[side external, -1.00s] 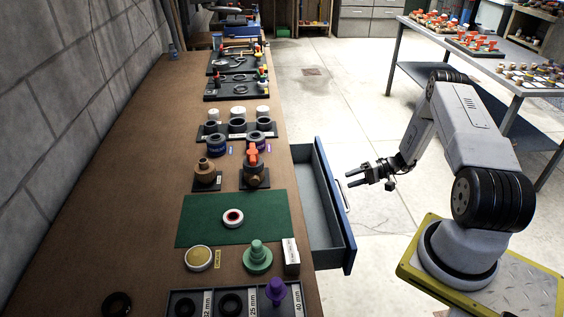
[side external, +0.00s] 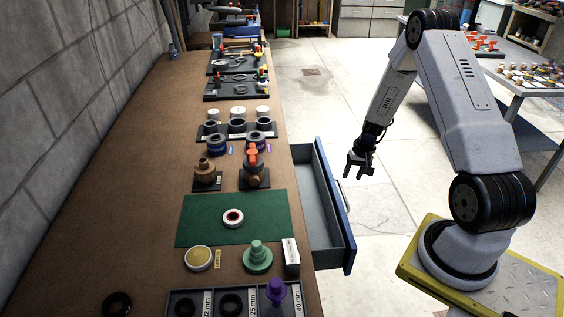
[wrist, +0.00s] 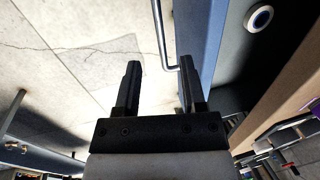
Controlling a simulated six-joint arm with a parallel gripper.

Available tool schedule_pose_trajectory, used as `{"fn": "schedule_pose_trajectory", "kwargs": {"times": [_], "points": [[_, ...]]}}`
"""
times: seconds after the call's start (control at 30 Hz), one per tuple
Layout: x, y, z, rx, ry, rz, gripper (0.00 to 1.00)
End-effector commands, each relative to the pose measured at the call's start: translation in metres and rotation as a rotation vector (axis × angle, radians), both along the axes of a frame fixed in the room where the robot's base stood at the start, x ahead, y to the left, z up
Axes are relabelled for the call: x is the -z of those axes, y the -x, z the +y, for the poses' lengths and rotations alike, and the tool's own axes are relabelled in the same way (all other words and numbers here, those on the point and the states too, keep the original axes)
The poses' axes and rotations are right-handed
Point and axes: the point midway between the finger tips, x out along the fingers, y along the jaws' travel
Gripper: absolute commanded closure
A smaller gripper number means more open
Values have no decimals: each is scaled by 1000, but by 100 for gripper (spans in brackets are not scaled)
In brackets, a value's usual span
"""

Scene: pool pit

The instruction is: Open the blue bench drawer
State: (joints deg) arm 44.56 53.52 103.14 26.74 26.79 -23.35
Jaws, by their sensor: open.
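The blue bench drawer (side external: 349,230) stands pulled out from the bench's right side, its grey interior showing. Its metal bar handle (side external: 343,194) is on the outer face. My gripper (side external: 359,172) is open and empty, pointing down just outside the drawer front, near the handle's far end and apart from it. In the wrist view, the blue drawer front (wrist: 202,38) runs beside the right finger of my gripper (wrist: 160,66). The handle (wrist: 158,30) runs up the picture, its bent end appearing between the fingertips.
The bench (side external: 140,150) carries a green mat (side external: 265,210) with a ring, valves and several fittings. A round white-rimmed piece (wrist: 258,18) shows in the drawer's interior in the wrist view. Open floor (side external: 350,110) lies beyond my gripper. A grey table (side external: 500,85) stands at right.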

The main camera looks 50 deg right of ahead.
Motion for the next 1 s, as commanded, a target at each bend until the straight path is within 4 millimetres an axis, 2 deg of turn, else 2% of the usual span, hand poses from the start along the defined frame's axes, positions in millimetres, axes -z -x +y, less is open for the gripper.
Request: {"fn": "schedule_pose_trajectory", "kwargs": {"times": [0.27,0.47,1.0], "points": [[-3,-2,-1,1,28,-2,48],[3,-2,0,2,25,-1,48],[54,-9,7,-1,24,-2,48]]}}
